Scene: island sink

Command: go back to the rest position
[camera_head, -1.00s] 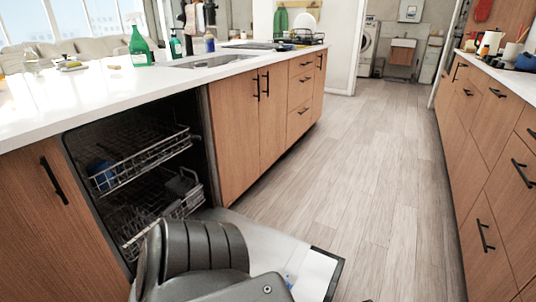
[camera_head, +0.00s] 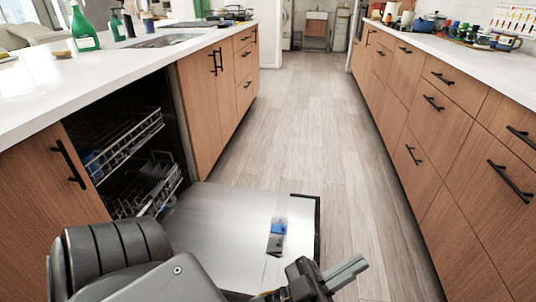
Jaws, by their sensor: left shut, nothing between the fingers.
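My left gripper (camera_head: 347,273) is at the bottom of the head view, right of the centre, with its fingers together and empty. It is in front of the dishwasher door's right corner, over the floor. My left arm comes in from the bottom left and hides part of the open door. My right gripper is not in view.
The dishwasher door (camera_head: 222,220) lies open, a low obstacle on the left. The upper rack (camera_head: 128,145) holds something blue, and the lower rack (camera_head: 150,188) is below it. Wooden drawers (camera_head: 450,140) line the right. The floor (camera_head: 300,130) between is clear.

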